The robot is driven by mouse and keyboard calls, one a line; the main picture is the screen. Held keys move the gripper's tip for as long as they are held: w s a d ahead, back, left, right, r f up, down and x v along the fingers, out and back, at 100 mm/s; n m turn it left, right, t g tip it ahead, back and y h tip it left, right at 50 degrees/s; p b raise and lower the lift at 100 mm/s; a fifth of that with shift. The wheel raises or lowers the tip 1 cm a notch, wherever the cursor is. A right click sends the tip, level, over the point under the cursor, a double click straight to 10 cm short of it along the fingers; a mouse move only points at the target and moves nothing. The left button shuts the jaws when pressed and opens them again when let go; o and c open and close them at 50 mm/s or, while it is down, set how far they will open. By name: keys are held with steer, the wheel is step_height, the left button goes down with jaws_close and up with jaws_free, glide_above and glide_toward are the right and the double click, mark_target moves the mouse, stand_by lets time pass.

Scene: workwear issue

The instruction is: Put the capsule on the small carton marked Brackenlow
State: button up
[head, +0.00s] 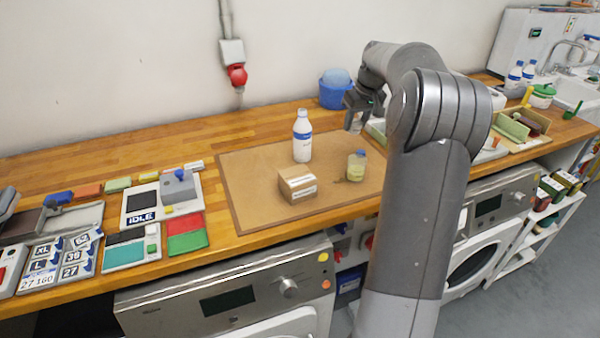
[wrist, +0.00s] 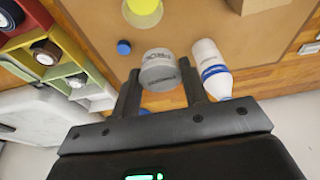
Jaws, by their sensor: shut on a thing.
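My gripper (wrist: 160,88) is shut on the capsule (wrist: 160,72), a grey, short round body with dark lettering, seen between the two fingers in the wrist view. In the head view my gripper (head: 356,112) is above the back right of the brown mat, and the capsule is not clearly seen there. The small carton (head: 297,185) is a brown box with white labels, standing on the front of the mat, left of my gripper. Its lettering is too small to read. Part of it shows at the top of the wrist view (wrist: 255,5). Its visible top is bare.
A white bottle with a blue band (head: 302,138) stands behind the carton on the brown mat (head: 245,190). A jar of yellowish content (head: 356,168) stands right of the carton, with a blue round piece (wrist: 124,47) near it. A blue tub (head: 334,94) stands at the back.

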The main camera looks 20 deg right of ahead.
steer(key=s+a+r+n, duration=0.2)
steer(key=s+a+n, duration=0.1)
steer(key=s+a, duration=0.7)
glide_above(296, 173)
steer(key=s, duration=0.1)
steer(key=shift+y, duration=0.3)
step_height(296, 173, down, 7)
steer(key=shift+s+d+f, duration=0.1)
steer(key=shift+f, duration=1.9)
steer(key=shift+f, duration=0.15)
steer(key=o, duration=1)
steer(key=shift+c, duration=0.2)
